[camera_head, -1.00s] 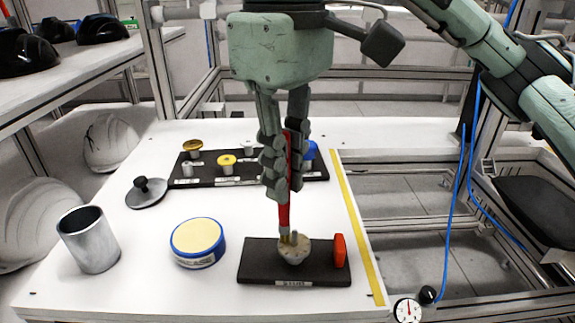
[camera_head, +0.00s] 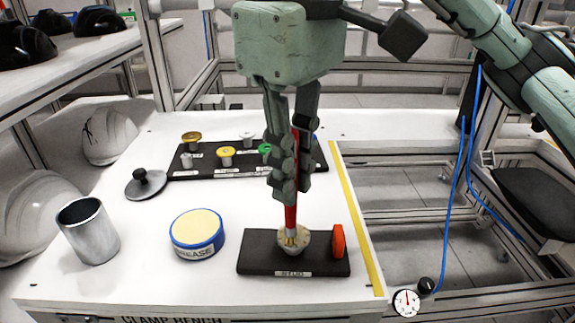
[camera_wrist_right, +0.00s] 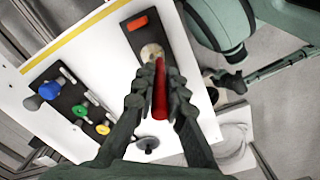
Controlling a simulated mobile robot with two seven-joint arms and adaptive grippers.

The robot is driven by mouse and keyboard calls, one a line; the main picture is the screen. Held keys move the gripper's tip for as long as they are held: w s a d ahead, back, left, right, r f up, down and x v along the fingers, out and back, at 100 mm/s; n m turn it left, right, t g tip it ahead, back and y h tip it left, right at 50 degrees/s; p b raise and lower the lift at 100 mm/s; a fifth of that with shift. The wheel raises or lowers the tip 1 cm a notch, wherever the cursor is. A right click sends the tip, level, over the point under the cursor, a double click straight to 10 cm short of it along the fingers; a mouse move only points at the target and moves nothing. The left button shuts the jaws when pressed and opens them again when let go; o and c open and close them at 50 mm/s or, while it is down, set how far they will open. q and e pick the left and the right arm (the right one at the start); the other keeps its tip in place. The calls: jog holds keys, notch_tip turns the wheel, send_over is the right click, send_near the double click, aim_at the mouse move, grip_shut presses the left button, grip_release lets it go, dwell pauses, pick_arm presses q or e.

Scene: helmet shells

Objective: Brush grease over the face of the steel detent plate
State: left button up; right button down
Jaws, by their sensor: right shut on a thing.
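My right gripper (camera_head: 290,190) is shut on a red-handled brush (camera_head: 291,216), held upright with the bristles down. The bristle tip meets the top face of the round steel detent plate (camera_head: 301,249), which sits on a black base (camera_head: 258,262). The brush covers part of the plate's face. In the wrist view the red handle (camera_wrist_right: 160,90) lies between the fingers, and the plate (camera_wrist_right: 151,52) shows just beyond them. A round blue-rimmed grease tin (camera_head: 197,229) with a pale yellow top stands left of the base.
An orange block (camera_head: 338,241) stands upright at the base's right end. A grey metal cup (camera_head: 88,231) and a dark knobbed lid (camera_head: 146,184) stand at left. A black rack (camera_head: 210,173) with several coloured knobs lies behind. Yellow tape (camera_head: 357,215) runs along the bench's right side.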

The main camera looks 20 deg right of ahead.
jog(key=shift+s+d, duration=0.1)
jog(key=shift+d, duration=0.2)
jog(key=shift+d, duration=0.15)
jog(key=shift+d, duration=0.3)
jog(key=shift+w+d, duration=0.2)
jog(key=shift+w, duration=0.15)
jog(key=shift+w+d+p, duration=0.2)
jog(key=shift+w+p, duration=0.1)
jog(key=shift+p, duration=0.05)
jog(key=shift+w+a, duration=0.1)
jog(key=shift+w, duration=0.25)
